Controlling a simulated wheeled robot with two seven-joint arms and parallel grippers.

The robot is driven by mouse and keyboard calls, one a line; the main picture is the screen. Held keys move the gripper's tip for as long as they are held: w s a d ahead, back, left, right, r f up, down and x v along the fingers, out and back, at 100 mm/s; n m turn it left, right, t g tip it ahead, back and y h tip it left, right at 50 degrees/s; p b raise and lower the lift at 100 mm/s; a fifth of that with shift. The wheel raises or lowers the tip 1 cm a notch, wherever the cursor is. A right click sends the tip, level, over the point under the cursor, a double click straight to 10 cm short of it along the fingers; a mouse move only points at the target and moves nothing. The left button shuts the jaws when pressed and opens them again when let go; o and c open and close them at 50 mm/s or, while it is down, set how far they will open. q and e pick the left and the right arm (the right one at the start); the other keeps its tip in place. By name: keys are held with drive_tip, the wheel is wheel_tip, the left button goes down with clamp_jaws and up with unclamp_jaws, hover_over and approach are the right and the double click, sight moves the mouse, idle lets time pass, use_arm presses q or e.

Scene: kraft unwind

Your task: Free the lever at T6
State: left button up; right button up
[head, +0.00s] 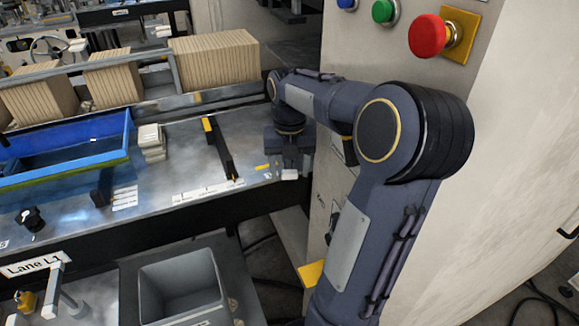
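I cannot read a T6 mark in the head view, and no part is clearly the lever named. A black bar with a yellow end (222,150) stands on the metal deck, left of my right gripper. My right gripper (290,167) points down at the right end of the deck, by the cabinet side. A small white piece (289,175) shows at its fingertips; I cannot tell whether it is held. The wrist hides what lies behind it, and the finger gap is not clear. My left gripper is not in view.
A blue tray (65,175) and stacked cartons (215,58) lie to the left. A cabinet (480,180) with a red button (428,36) stands close on the right. A grey bin (180,285) is at the front. The deck (180,150) has bare room left of the black bar.

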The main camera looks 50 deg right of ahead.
wheel_tip(320, 180, up, 8)
drive_tip(key=shift+f, duration=0.1)
idle(0.5)
idle(0.5)
